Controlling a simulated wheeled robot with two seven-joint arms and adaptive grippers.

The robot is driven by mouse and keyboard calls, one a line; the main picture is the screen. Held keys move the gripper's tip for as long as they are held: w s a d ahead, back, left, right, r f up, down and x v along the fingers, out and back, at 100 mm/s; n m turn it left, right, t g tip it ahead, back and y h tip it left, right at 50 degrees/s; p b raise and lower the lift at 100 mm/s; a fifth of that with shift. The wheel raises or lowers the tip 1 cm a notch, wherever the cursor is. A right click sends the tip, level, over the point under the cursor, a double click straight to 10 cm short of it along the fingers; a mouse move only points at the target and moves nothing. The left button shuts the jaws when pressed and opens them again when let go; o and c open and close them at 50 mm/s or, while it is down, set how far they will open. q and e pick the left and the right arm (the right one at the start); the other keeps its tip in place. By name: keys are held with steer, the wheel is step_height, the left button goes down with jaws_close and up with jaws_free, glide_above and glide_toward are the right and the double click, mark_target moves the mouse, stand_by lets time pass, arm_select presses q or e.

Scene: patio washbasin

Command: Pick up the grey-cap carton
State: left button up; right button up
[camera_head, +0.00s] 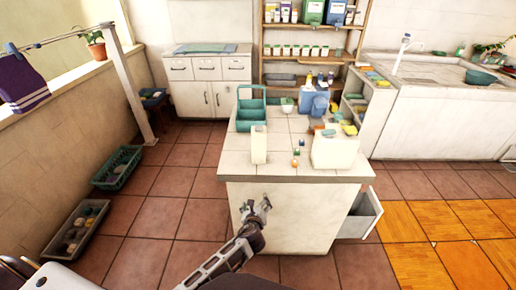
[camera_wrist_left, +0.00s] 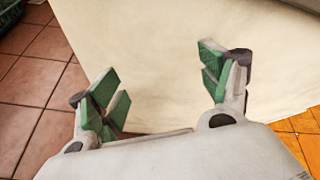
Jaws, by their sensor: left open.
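A tall pale carton (camera_head: 259,144) stands upright near the front left of the island counter (camera_head: 285,169) in the head view. Its cap colour is too small to tell, so I cannot confirm it is the grey-cap one. My left gripper (camera_head: 257,208) is below the counter edge, in front of the island's white front panel, apart from the carton. In the left wrist view, its green-padded fingers (camera_wrist_left: 162,84) are spread wide with nothing between them, facing a plain pale panel. The carton does not show there. My right gripper is not in view.
A bulky cream container (camera_head: 335,151) stands at the counter's front right, with small coloured items beside it. A green caddy (camera_head: 251,112) stands behind the carton. An open drawer (camera_head: 361,214) sticks out at the island's right. Crates (camera_head: 117,167) lie on the floor at left.

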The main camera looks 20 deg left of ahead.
arm_select(q)
steer(key=r+m, duration=0.1)
steer(key=r, duration=0.3)
steer(key=w+r+t, duration=0.1)
steer(key=r, duration=0.3)
steer(key=w+d+r+m+t+y, duration=0.1)
steer(key=r, duration=0.3)
steer(key=shift+w+r+m+b, duration=0.2)
steer(key=shift+r+m+b, duration=0.1)
steer(key=shift+r+b, duration=0.1)
steer(key=m+t+y, duration=0.2)
steer(key=t, duration=0.1)
glide_toward(259, 140)
steer(key=shift+s+r+b, duration=0.15)
steer(key=shift+s+b, duration=0.15)
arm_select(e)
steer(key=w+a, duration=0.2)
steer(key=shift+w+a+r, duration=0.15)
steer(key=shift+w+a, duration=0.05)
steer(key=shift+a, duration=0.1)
arm_select(q)
steer(key=shift+w+a, duration=0.1)
steer(key=shift+w, duration=0.05)
